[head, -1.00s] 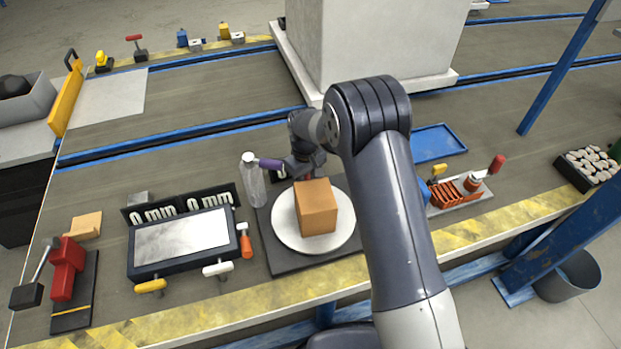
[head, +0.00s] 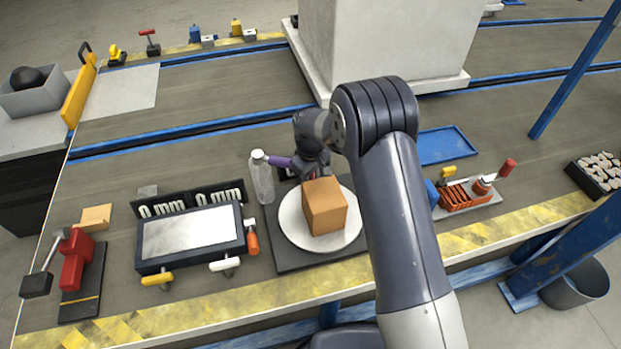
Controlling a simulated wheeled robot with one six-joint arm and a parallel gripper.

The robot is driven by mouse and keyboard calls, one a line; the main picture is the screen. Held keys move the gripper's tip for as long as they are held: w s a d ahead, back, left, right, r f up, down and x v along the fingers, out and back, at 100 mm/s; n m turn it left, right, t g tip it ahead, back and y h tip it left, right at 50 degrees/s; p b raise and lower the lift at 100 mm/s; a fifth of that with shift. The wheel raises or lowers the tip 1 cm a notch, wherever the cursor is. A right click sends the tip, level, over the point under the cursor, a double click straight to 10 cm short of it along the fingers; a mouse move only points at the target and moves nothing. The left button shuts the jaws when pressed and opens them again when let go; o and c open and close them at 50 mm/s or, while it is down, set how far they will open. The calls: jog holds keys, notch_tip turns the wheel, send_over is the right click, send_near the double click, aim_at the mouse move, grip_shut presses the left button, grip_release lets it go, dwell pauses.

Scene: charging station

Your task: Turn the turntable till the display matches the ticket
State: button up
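The turntable (head: 293,236) is a white round disc on a dark square base, left of my arm. A brown cardboard box (head: 325,207) stands upright on it. My gripper (head: 309,178) is behind the box at the back edge of the turntable; its fingers are mostly hidden by the box. I cannot tell which panel is the ticket.
A clear bottle (head: 262,178) with a white cap stands left of the turntable, close to my gripper. A purple-handled tool (head: 280,162) is beside it. An orange-handled tool (head: 252,240) lies by the screen.

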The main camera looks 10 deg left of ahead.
jog(key=o, duration=0.5)
jog(key=shift+d, duration=0.1)
